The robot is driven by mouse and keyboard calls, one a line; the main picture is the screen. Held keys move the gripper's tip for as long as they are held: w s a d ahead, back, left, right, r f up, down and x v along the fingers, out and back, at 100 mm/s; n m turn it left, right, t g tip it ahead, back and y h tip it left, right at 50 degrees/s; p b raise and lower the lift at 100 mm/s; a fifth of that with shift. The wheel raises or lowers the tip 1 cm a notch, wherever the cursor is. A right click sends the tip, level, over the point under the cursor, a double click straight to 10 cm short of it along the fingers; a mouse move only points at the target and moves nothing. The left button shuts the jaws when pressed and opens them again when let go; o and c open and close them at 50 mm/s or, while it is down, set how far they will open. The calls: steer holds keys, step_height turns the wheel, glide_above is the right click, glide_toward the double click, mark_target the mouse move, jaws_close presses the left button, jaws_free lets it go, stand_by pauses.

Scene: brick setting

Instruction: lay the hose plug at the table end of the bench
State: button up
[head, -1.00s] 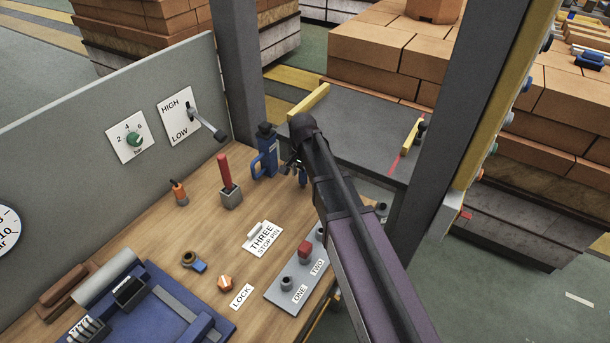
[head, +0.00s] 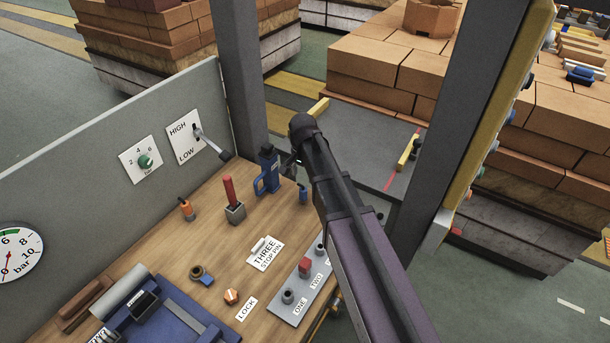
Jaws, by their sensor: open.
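A small blue piece with a dark top (head: 303,194), which I take for the hose plug, stands on the wooden bench (head: 170,245) near its far right end, close to the grey table (head: 365,140). It looks upright; its far side cannot be made out. My gripper (head: 289,165) is mostly hidden behind my dark arm. Its fingers show only in small part, just above and left of the blue piece. It is open and looks empty, apart from the piece.
A blue bottle-like tool (head: 267,171) stands close left of the blue piece. A red-handled lever (head: 231,195) and an orange-topped piece (head: 187,209) stand further left. A grey post (head: 240,80) rises behind the bench. Bare wood lies around the THREE label (head: 265,253).

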mark_target(305, 190)
steer(key=shift+r+p, duration=1.35)
steer(key=shift+r, duration=0.3)
steer(key=shift+s+d, duration=0.1)
steer(key=s+d+n, duration=0.6)
steer(key=s+d, duration=0.9)
steer(key=s, duration=0.1)
steer(key=shift+s+d+n, duration=0.2)
steer(key=shift+s+n, duration=0.2)
